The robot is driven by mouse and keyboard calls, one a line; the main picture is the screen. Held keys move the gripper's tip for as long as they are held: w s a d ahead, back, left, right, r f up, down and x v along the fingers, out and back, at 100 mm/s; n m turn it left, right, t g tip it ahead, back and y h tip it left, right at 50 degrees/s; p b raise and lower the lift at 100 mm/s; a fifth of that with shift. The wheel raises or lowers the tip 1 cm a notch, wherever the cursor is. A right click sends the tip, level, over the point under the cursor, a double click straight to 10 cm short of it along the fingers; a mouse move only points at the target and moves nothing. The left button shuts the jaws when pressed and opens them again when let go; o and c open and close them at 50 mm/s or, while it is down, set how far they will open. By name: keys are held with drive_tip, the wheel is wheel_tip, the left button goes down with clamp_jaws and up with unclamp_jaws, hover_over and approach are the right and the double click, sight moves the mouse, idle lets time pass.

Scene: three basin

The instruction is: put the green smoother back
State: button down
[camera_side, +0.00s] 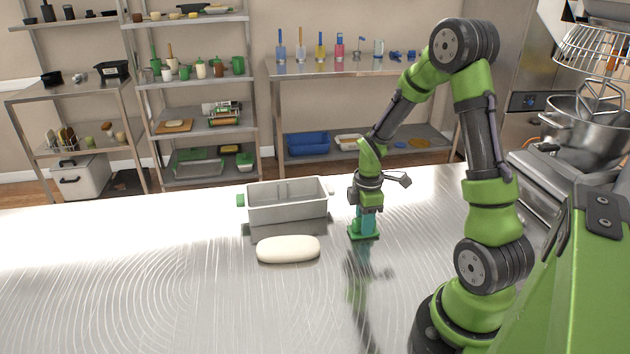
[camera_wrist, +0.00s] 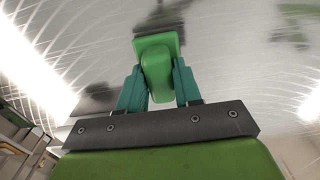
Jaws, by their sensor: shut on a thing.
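The green smoother (camera_side: 363,235) is at the table surface, right of the metal basin, with its flat base down. In the wrist view the smoother (camera_wrist: 157,75) shows its grip between the two teal fingers, with its flat plate beyond them. My gripper (camera_side: 368,222) points down and is shut on the smoother's grip. The fingers of my gripper (camera_wrist: 160,88) touch it on both sides. I cannot tell whether the base touches the table or hovers just above it.
A grey metal basin (camera_side: 287,204) stands left of my gripper. A pale dough loaf (camera_side: 288,249) lies in front of it. The steel table (camera_side: 150,290) is clear at left and front. A mixer bowl (camera_side: 585,125) stands at right; shelves (camera_side: 200,130) stand behind.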

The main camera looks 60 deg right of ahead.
drive_tip(key=shift+f, duration=0.1)
drive_tip(key=c, duration=0.8)
unclamp_jaws()
wheel_tip(320, 180, up, 12)
drive_tip(key=s+a+r+m+t, duration=0.1)
drive_tip(key=a+r+m+t, duration=0.1)
drive_tip(key=a, duration=0.5)
drive_tip(key=s+a+r+m+t+y, duration=0.1)
drive_tip(key=s+a+r+m+t, duration=0.1)
drive_tip(key=a+r+m, duration=0.3)
drive_tip(key=s+a+r+m+t+y, duration=0.1)
drive_tip(key=s+a+r+m+t, duration=0.1)
drive_tip(key=a+m, duration=0.4)
drive_tip(key=shift+s+a+r+t, duration=0.1)
drive_tip(key=shift+a+r+t, duration=0.2)
drive_tip(key=shift+a+r, duration=0.4)
drive_tip(key=shift+s+a+r+t, duration=0.1)
drive_tip(key=shift+a+r+t, duration=0.3)
drive_tip(key=shift+a, duration=0.45)
drive_tip(key=shift+r, duration=0.1)
